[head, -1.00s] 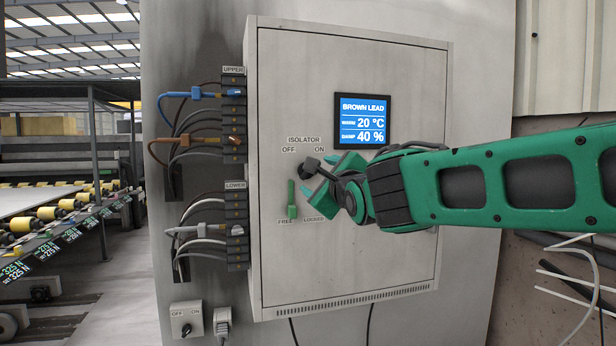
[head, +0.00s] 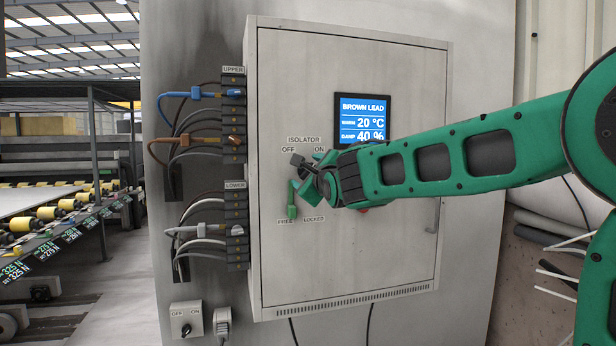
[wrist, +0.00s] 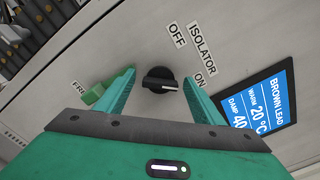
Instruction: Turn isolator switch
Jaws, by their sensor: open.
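The isolator switch is a black rotary knob (wrist: 158,80) on the grey cabinet door. Its white mark points toward the ON label (wrist: 200,80), away from the OFF label (wrist: 177,36). My gripper (wrist: 159,77) is open, its two green fingers on either side of the knob with a gap visible on each side. Whether the fingertips reach past the knob's face cannot be told. In the head view my gripper (head: 314,173) is in front of the door, below the ISOLATOR lettering, and partly hides the knob (head: 298,160).
A green lever (head: 292,203) sits just below left, by the FREE and LOCKED labels; it is close to one finger in the wrist view (wrist: 105,90). A blue display (head: 362,119) is at upper right. Terminal blocks with cables (head: 234,120) line the cabinet's left side.

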